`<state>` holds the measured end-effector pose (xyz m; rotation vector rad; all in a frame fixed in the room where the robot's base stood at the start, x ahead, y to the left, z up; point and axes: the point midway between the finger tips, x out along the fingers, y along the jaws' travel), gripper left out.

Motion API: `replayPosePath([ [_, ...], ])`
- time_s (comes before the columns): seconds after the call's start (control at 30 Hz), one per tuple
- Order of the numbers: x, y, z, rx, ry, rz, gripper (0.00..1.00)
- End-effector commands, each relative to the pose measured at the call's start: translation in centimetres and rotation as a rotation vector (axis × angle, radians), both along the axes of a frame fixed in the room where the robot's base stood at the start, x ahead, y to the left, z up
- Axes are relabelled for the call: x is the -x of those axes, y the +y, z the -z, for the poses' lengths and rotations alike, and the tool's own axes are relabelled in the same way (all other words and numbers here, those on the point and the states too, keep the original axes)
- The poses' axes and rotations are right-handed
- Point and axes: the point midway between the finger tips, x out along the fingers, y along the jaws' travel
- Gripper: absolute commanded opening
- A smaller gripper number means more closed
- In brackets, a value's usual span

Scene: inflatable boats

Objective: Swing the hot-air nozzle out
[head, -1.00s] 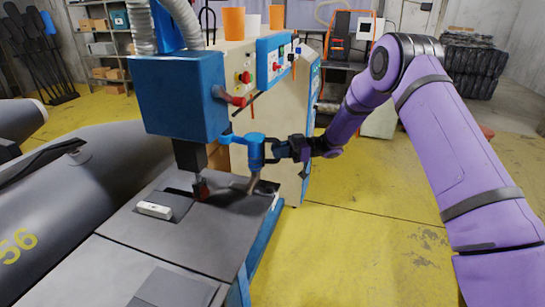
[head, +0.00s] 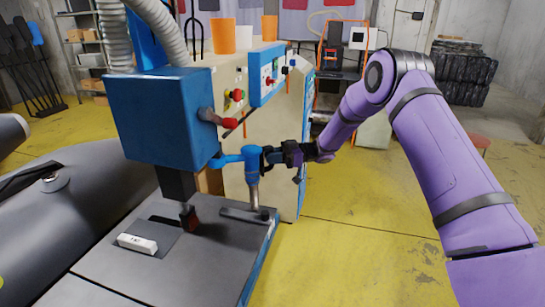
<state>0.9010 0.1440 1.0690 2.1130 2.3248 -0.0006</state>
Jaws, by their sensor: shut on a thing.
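The hot-air nozzle is a blue swing arm and holder (head: 252,160) with a metal tube (head: 254,196) pointing down over the right edge of the grey work table. Its arm reaches out from the blue machine head (head: 165,115). My gripper (head: 267,156) is shut on the blue holder from the right; its fingertips are partly hidden against it. A dark reddish tip (head: 190,217) under the machine head stands on the table, left of the nozzle and apart from it.
The grey work table (head: 120,275) carries a small white block (head: 137,244). A red-knobbed lever (head: 228,124) sticks out above the nozzle arm. The machine cabinet (head: 285,125) stands behind. Grey boat tubes (head: 80,200) lie left.

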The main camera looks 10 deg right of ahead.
Motion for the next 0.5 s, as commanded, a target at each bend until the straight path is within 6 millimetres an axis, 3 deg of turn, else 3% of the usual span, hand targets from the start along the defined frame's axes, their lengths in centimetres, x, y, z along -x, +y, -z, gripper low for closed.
replayPosePath([
  [0.47, -0.26, 0.06, -0.17, -0.001, -0.004, 0.007, 0.0],
  [0.5, -0.27, 0.07, -0.19, -0.001, -0.004, 0.007, 0.28],
])
